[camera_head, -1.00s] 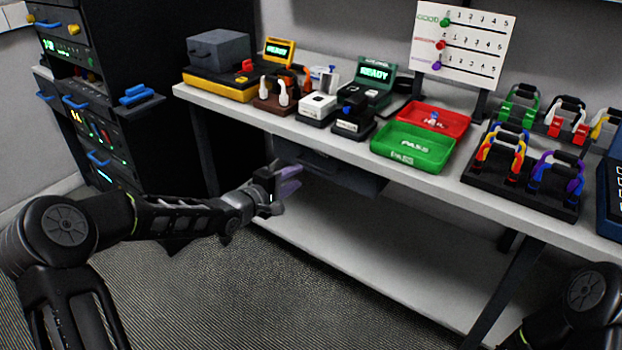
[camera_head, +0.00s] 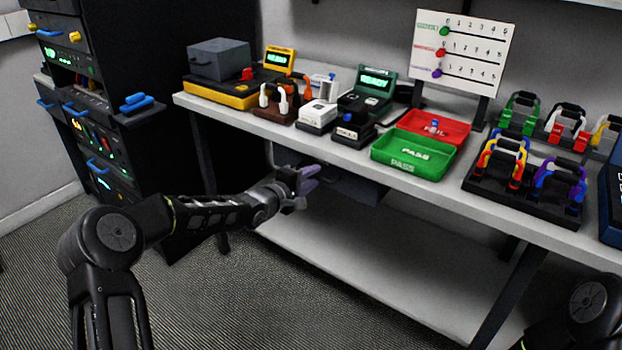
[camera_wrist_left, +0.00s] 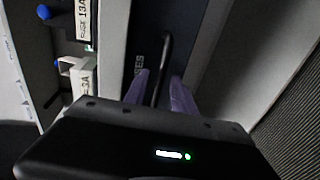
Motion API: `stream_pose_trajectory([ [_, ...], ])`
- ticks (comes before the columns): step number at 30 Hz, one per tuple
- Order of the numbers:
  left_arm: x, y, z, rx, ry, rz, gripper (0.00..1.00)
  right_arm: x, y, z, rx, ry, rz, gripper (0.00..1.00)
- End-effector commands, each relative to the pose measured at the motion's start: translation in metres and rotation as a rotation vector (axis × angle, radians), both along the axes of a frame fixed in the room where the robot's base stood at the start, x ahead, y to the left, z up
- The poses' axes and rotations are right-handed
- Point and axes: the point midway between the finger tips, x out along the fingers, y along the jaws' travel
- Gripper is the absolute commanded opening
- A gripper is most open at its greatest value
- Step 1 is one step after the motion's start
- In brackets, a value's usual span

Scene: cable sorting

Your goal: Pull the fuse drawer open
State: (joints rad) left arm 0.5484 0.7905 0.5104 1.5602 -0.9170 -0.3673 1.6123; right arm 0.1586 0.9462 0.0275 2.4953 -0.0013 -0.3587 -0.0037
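The fuse drawer (camera_head: 362,188) is a dark grey box under the front edge of the workbench. In the left wrist view its dark front (camera_wrist_left: 188,38) carries partly hidden lettering and a black bar handle (camera_wrist_left: 165,62). No gap at the drawer's edge can be made out. My left gripper (camera_head: 309,178) is at the drawer front. Its purple fingers (camera_wrist_left: 160,86) stand apart, on either side of the handle, with a gap still visible beside the bar. Part of the handle is hidden behind the gripper body. My right gripper is out of view; only part of that arm shows.
The workbench (camera_head: 440,190) carries testers, a green tray (camera_head: 385,152), a red tray (camera_head: 455,130) and cable racks. A dark equipment rack (camera_head: 160,60) stands at left. The floor before the drawer is clear.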

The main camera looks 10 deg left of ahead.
Motion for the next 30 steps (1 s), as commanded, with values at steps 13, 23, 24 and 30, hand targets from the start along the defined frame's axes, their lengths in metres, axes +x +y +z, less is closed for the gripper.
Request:
stream_pose_trajectory([
  [13, 0.0001, 0.0002, 0.0004, 0.001, -0.001, 0.000, 0.13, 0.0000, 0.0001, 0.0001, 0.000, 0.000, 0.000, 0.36],
  [23, -0.0001, 0.0002, 0.0002, 0.001, 0.000, 0.000, 0.00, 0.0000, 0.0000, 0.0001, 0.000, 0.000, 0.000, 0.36],
  [24, -0.0001, 0.0002, 0.0002, 0.001, 0.000, 0.000, 0.00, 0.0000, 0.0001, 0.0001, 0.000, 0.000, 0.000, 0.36],
  [30, -0.0001, 0.0003, 0.0000, 0.001, 0.000, 0.000, 0.00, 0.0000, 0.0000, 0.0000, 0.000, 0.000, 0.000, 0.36],
])
